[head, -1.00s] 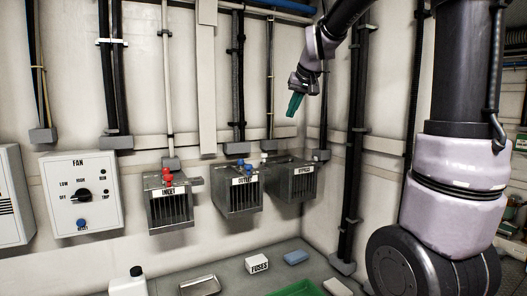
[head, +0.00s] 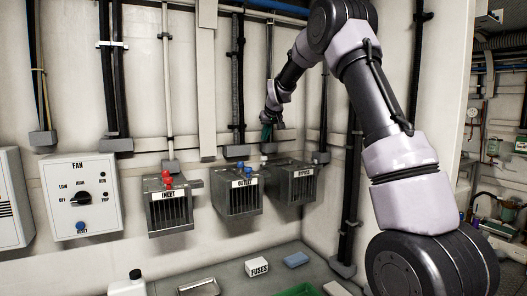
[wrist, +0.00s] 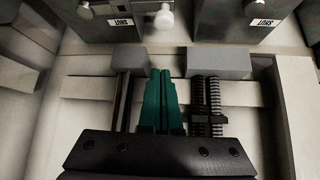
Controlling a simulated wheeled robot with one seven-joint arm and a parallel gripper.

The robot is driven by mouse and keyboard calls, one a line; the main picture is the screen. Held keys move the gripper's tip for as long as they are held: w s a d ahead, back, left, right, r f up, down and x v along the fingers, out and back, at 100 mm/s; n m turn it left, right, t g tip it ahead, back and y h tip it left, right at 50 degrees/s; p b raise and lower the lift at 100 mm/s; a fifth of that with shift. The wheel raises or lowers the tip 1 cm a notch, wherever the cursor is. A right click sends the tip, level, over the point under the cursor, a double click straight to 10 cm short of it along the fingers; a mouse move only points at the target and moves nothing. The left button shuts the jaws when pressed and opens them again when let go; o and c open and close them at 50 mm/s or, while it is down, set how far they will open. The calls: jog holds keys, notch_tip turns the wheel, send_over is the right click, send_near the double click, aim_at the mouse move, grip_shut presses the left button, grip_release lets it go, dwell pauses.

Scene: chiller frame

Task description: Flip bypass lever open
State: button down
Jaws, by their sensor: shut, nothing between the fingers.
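The bypass box (head: 290,186) is a grey slatted box on the wall, rightmost of three, labelled BYPASS. A white lever knob (head: 264,158) shows at its upper left in the head view. In the wrist view the knob (wrist: 163,20) is at the top, beside an upside-down SHUT label (wrist: 131,22). My gripper (head: 266,138) is above the white knob in the head view, with its green fingers pointing down. In the wrist view the green fingers (wrist: 160,98) are together, apart from the knob, with nothing between them.
The outlet box (head: 238,196) with blue knobs stands close to the left, and the inlet box (head: 168,210) with red knobs farther left. Conduits (head: 239,80) run down the wall behind my gripper. A worktop (head: 235,278) below holds a box labelled FUSES (head: 257,266).

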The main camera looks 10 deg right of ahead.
jog(key=shift+w+a+f, duration=0.1)
jog(key=shift+w+f, duration=0.3)
jog(key=shift+f, duration=0.95)
jog(key=shift+w+a+f, duration=0.1)
jog(key=shift+w+f, duration=0.35)
jog(key=shift+f, duration=0.85)
jog(key=shift+w+f, duration=0.4)
jog(key=shift+f, duration=0.95)
jog(key=shift+s+d, duration=0.1)
jog(key=shift+s, duration=0.05)
